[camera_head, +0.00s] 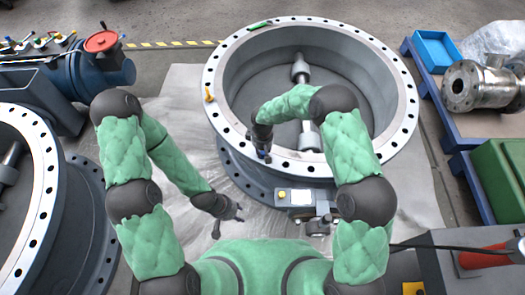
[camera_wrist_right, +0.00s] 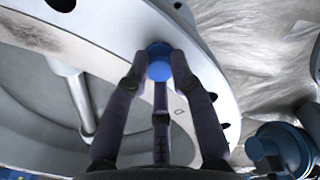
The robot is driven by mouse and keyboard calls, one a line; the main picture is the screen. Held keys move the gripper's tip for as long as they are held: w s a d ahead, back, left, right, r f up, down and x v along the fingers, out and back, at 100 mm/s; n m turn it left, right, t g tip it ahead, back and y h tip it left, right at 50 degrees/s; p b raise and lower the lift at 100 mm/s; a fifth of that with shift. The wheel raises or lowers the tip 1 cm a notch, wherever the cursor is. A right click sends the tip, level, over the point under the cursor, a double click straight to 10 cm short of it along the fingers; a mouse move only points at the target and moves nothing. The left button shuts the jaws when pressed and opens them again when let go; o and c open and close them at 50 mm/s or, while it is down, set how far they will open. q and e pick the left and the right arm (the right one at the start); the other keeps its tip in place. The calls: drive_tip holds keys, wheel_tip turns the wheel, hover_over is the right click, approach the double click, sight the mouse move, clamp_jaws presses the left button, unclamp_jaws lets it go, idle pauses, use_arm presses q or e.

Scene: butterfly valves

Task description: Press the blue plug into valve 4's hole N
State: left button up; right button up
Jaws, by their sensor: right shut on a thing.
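A large round valve (camera_head: 212,82) with a pale flange full of bolt holes lies in the middle of the head view; I cannot read its number. My right gripper (camera_head: 264,155) is at the near-left part of this flange. In the right wrist view its fingers (camera_wrist_right: 160,72) are shut on the blue plug (camera_wrist_right: 158,70), whose rounded end shows between the fingertips over the flange (camera_wrist_right: 120,40). The hole under the plug is hidden, and I cannot tell how far the plug is in. My left gripper (camera_head: 229,226) is open and empty, low outside the valve.
A yellow piece (camera_head: 209,95) and a green piece (camera_head: 259,25) sit on the flange. Another valve (camera_head: 42,190) is at left, beside blue machinery with a red handwheel (camera_head: 101,41). A blue tray (camera_head: 436,50) and metal fitting (camera_head: 480,86) are at right.

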drive_tip(key=shift+f+b, duration=0.35)
drive_tip(key=shift+f, duration=0.05)
idle(0.5)
drive_tip(key=shift+f, duration=0.15)
drive_tip(key=o, duration=0.9)
drive_tip(key=o, duration=0.5)
drive_tip(key=shift+c, duration=0.2)
drive_tip(key=shift+r+p, duration=1.85)
drive_tip(key=shift+r, duration=1.25)
